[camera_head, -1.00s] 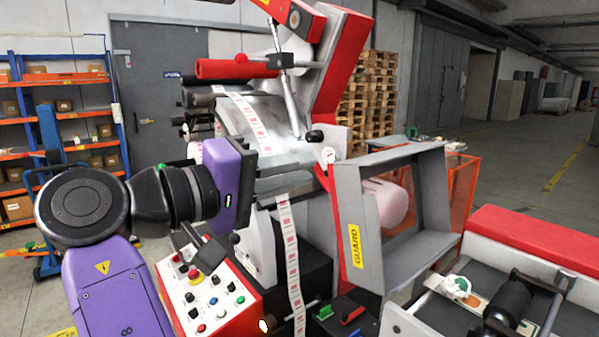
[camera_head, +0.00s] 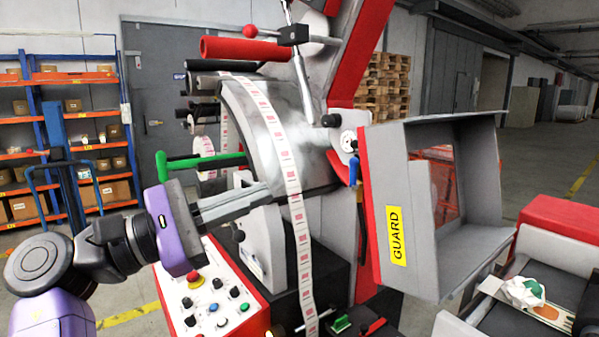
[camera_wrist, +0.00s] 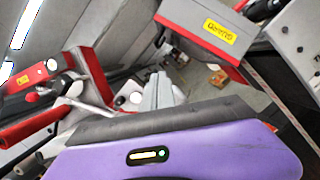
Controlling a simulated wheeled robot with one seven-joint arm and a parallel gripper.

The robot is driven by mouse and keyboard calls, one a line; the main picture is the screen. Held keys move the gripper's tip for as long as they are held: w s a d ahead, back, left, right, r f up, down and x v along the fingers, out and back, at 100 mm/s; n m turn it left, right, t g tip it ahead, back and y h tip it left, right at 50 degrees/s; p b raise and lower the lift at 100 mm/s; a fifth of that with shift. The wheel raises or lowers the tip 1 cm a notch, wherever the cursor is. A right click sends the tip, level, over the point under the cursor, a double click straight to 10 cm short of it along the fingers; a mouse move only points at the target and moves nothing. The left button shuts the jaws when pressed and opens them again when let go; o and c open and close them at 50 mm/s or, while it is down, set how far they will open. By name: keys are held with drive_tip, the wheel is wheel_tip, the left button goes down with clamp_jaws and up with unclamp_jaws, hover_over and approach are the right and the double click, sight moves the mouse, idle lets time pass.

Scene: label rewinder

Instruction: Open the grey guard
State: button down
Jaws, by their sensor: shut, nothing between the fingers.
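The grey guard (camera_head: 395,180) is a box-like frame with a see-through window, a red left edge and a yellow GUARD label (camera_head: 397,236). It stands on the right side of the machine in the head view. In the wrist view the guard (camera_wrist: 190,18) is at the top right, its label readable. My gripper (camera_head: 268,190) is left of the guard and apart from it, with its grey fingers together and empty, pointing right towards the paper web. My gripper's fingers (camera_wrist: 160,88) show in the middle of the wrist view. I cannot tell how far the guard is swung.
A printed label web (camera_head: 297,215) hangs between my fingers and the guard in the head view. A green-handled bar (camera_head: 205,161) is just above my gripper. The control panel (camera_head: 212,300) is below it. A red roller (camera_head: 245,49) is higher up.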

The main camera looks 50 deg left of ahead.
drive_tip(key=d+r+p+x, duration=0.1)
drive_tip(key=r+p+x, duration=0.1)
drive_tip(key=x, duration=1)
drive_tip(key=shift+s+d+p, duration=0.15)
drive_tip(key=shift+d+p, duration=0.2)
drive_tip(key=shift+p, duration=0.55)
drive_tip(key=shift+r, duration=0.1)
drive_tip(key=d+r+m+g+h+p, duration=0.1)
drive_tip(key=d+r+m+p, duration=0.1)
drive_tip(key=d+r+m, duration=0.2)
drive_tip(key=shift+s+d+r+m, duration=0.25)
drive_tip(key=shift+d+r+m, duration=0.15)
drive_tip(key=shift+d+r, duration=0.55)
drive_tip(key=shift+d+f, duration=0.1)
drive_tip(key=shift+f, duration=0.05)
